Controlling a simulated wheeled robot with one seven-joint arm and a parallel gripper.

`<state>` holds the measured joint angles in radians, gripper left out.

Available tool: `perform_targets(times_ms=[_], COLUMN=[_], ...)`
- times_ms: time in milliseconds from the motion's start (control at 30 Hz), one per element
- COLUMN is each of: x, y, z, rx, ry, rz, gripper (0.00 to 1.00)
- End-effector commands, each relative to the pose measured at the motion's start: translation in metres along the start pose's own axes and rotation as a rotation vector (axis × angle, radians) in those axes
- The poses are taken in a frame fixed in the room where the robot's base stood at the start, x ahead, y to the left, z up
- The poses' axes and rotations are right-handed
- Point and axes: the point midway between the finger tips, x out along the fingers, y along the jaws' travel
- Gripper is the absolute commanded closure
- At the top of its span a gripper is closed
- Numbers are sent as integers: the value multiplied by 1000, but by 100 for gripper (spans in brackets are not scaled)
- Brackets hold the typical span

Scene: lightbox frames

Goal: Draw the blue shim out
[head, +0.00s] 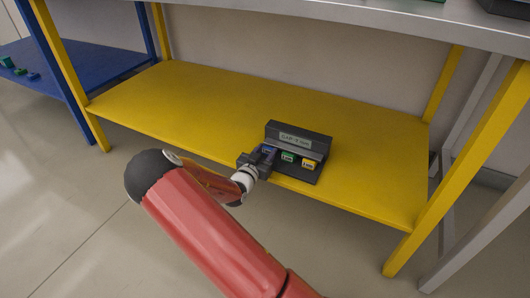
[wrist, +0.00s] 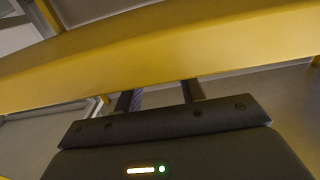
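A dark holder (head: 299,136) with a paper label, its writing too small to read surely, stands on the yellow lower shelf. The blue shim (head: 268,149) is at the left of its row, partly hidden by my gripper. My gripper (head: 264,156) is at the holder's front left, right by the blue shim; contact cannot be told. In the wrist view my gripper's two dark fingers (wrist: 160,95) stand apart. A small purple-blue patch (wrist: 137,98) shows beside the left finger; I cannot tell what it is. No shim shows clearly between the fingers.
The yellow shelf (head: 180,105) is bare to the left. A grey tabletop (head: 400,28) is above. Yellow legs (head: 475,150) stand at the right.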

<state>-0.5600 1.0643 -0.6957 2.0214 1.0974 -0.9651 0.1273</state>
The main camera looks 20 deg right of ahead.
Motion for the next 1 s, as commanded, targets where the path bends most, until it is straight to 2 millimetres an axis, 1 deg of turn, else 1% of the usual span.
perform_targets(times_ms=[33, 200, 267, 367, 600, 633, 900, 933, 1000], x=[0, 0, 0, -7, -45, -48, -50, -50, -50], y=[0, 0, 0, -1, -1, -1, 0, 0, 0], z=[0, 0, 0, 0, 0, 0, 0, 0, 0], rx=[0, 0, 0, 1, 1, 1, 0, 0, 0], ry=[0, 0, 0, -1, -1, -1, 0, 0, 0], rz=[0, 0, 0, -1, -3, -3, -1, 0, 0], gripper=[79, 100, 100, 100, 100, 100, 100, 58, 49])
